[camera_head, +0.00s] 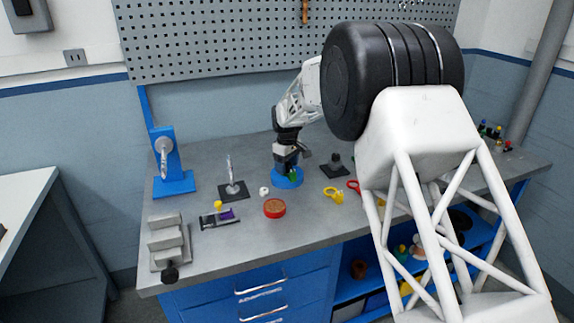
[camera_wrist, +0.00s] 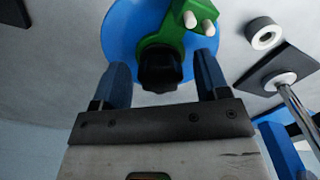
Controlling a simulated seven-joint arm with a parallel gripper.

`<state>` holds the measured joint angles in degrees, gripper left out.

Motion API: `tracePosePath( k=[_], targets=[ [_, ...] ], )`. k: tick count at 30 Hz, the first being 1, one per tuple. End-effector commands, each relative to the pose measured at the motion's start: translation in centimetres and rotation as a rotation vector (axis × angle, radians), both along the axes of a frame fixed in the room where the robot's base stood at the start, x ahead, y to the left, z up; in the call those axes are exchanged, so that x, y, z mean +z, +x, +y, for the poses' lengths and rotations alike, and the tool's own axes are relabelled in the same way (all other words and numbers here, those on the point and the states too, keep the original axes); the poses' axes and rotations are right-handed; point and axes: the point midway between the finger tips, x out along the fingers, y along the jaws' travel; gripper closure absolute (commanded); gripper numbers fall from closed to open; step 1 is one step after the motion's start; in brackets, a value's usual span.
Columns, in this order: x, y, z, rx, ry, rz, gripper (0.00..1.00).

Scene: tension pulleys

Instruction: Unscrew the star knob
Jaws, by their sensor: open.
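The black star knob (camera_wrist: 160,70) sits at the near end of a green bracket (camera_wrist: 176,40) in the wrist view. The bracket has two pale round pegs (camera_wrist: 199,22) and stands on a round blue base (camera_wrist: 122,30). My gripper (camera_wrist: 161,66) is open, with one finger on each side of the knob; I cannot tell whether either finger touches it. In the head view my gripper (camera_head: 288,160) is low over the blue base (camera_head: 285,183). A bit of the green bracket (camera_head: 293,174) shows there, and the knob is hidden.
A white ring (camera_head: 264,191) and a dark plate with an upright metal rod (camera_head: 230,172) are left of the base. A red-rimmed round tin (camera_head: 275,208) lies in front. A yellow piece (camera_head: 334,195) lies to the right. A black block (camera_head: 334,166) stands behind it.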

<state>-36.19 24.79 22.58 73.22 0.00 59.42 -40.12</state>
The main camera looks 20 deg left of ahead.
Motion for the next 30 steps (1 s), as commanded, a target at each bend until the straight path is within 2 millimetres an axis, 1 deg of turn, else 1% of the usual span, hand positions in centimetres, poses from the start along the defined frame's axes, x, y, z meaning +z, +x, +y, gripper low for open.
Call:
tracePosePath(
  k=[12,16,24,29,30],
  targets=[
    [0.0,0.0,0.0,-0.31,0.0,0.0,0.32],
    [0.01,0.0,0.0,-0.361,0.0,0.0,0.32],
    [0.01,0.0,0.0,-0.37,0.0,0.0,0.32],
    [0.0,0.0,0.0,-0.369,0.0,0.0,0.56],
    [0.0,0.0,0.0,-0.369,0.0,0.0,0.62]
  ],
)
